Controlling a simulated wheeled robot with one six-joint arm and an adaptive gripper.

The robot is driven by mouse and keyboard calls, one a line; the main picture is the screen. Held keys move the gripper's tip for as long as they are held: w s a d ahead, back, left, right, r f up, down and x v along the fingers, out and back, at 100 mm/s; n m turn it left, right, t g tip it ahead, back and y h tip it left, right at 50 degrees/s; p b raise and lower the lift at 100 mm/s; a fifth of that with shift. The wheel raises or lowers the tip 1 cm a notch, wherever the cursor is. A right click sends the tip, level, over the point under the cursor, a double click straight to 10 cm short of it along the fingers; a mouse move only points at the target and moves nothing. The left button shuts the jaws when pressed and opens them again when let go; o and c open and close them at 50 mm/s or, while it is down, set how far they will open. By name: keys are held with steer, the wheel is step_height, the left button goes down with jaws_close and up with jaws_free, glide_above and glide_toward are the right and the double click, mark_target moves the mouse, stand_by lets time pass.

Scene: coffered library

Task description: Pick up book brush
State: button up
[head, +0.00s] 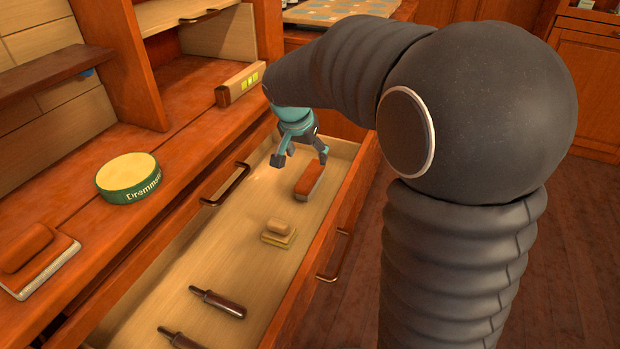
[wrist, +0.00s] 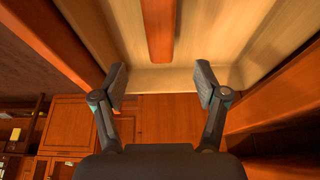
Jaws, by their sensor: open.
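The book brush (head: 310,181) looks like a reddish-brown wooden block with a paler, greyish lower side. It lies in the open drawer (head: 150,318), near the drawer's far end. In the wrist view, a reddish-brown bar (wrist: 158,32), which appears to be the brush, runs in from the top edge, centred between my fingers. My gripper (head: 300,157) is open and empty above the drawer, just behind and above the brush. It also shows in the wrist view (wrist: 160,80), with its fingers wide apart and not touching the brush.
A round green tin (head: 128,178) and a brown block with a grip (head: 38,262) sit on the counter at left. The drawer walls stand close around my gripper.

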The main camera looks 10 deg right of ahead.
mark_target(311, 172)
steer(key=x, duration=1)
steer(key=shift+s+a, duration=0.15)
steer(key=shift+f+b, duration=0.25)
steer(key=shift+b, duration=0.25)
stand_by(0.4)
steer(key=c, duration=1.3)
